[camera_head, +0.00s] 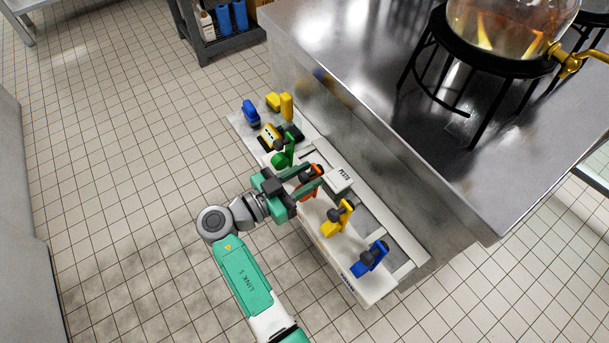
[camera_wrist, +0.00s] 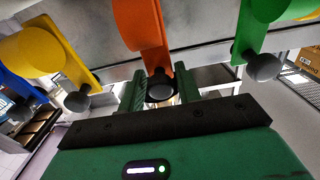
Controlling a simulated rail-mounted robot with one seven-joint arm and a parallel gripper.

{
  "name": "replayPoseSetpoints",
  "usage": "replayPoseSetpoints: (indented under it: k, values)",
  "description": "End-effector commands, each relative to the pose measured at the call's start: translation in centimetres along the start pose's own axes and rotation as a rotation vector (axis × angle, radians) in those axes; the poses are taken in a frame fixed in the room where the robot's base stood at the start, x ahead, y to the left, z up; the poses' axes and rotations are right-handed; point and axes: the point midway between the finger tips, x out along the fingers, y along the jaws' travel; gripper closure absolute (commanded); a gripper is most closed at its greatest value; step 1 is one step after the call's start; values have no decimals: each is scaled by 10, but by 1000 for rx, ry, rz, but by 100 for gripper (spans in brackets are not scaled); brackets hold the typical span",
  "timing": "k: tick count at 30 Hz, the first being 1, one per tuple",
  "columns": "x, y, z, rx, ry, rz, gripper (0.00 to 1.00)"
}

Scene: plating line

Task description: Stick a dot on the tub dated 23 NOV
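Four coloured pieces with dark round knobs stand in a row on the white bench: green (camera_head: 283,159), orange (camera_head: 309,192), yellow (camera_head: 336,219) and blue (camera_head: 369,259). My gripper (camera_head: 306,181) is at the orange one. In the wrist view, my gripper's two fingers (camera_wrist: 161,84) stand apart on either side of the dark knob of the orange piece (camera_wrist: 150,30). I cannot tell if they press on the knob. A white tub (camera_head: 339,178) with dark lettering, which looks like PESTO, sits just right of the gripper. I cannot read a 23 NOV date anywhere.
Yellow blocks (camera_head: 280,104), a blue item (camera_head: 251,113) and a black-and-yellow device (camera_head: 272,137) sit at the bench's far end. A steel counter (camera_head: 400,130) rises along the right. A black stand (camera_head: 490,62) holds a glass vessel. Tiled floor at left is clear.

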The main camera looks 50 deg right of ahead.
Motion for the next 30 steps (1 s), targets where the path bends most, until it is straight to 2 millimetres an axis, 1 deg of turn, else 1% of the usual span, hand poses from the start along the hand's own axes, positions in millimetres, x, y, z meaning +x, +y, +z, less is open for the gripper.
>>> replayPoseSetpoints:
  k: [1, 4, 5, 11, 17, 23, 30]
  values:
    - [0, 0, 0, 0, 0, 0, 77]
    - [0, 0, 0, 0, 0, 0, 97]
    - [0, 0, 0, 0, 0, 0, 100]
    - [0, 0, -1, 0, -7, 0, 100]
    - [6, 0, -4, 2, -75, -1, 100]
    - [16, -1, -8, 3, -223, -6, 100]
    - [28, -4, -7, -2, -451, -19, 100]
